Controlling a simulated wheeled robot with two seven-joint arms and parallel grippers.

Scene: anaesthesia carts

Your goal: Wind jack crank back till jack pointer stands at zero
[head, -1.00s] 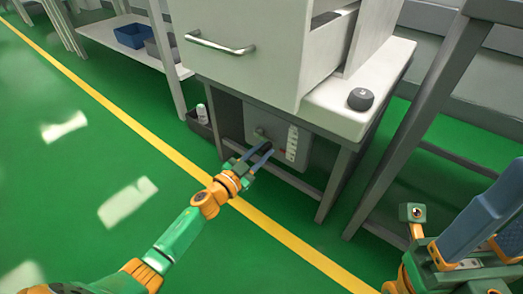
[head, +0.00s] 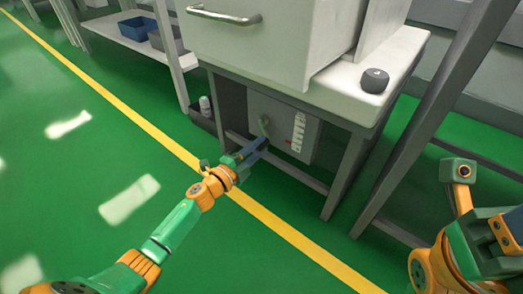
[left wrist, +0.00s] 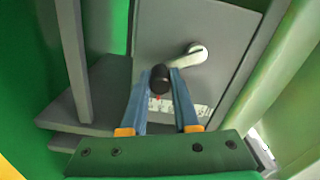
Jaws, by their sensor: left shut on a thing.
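The jack is a grey box (head: 315,138) low under the white cabinet. Its crank (head: 264,124) is on the front face; the left wrist view shows a pale metal crank arm (left wrist: 192,54) and a black knob (left wrist: 159,80). My left gripper (head: 262,143) is shut on this knob, with its blue fingers on either side in the left wrist view (left wrist: 160,72). A white scale strip (head: 298,133) runs down the box beside a small red mark, likely the pointer (head: 289,141). Its reading is too small to tell. My right gripper (head: 512,218) is cut off at the right edge.
The cabinet (head: 260,55) with a bar handle overhangs the box. A table leg (head: 345,178) and a lower rail (head: 298,177) stand close to my left gripper. A dark round knob (head: 374,80) sits on the ledge. Green floor at left is clear.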

